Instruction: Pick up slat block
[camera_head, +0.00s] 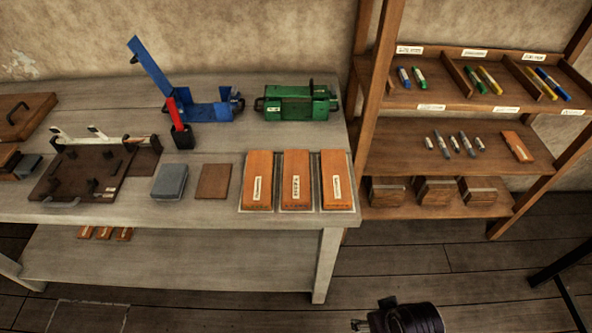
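Three orange-brown wooden blocks with white labels lie side by side in pale trays at the table's right front: the left block (258,190), the middle block (297,190) and the right block (337,190). A similar labelled block (517,146) lies on the middle shelf of the rack. The labels are too small to read, so I cannot tell which block is the slat block. A dark part of what appears to be my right gripper (400,318) shows at the bottom edge, apart from all blocks. Its fingers are not clear. My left gripper is not in view.
The grey table (200,238) carries a blue press with a raised lever (205,110), a green machine (296,104), a dark fixture board (80,172), a grey block (170,181) and a brown plate (213,181). A wooden rack (415,150) stands right.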

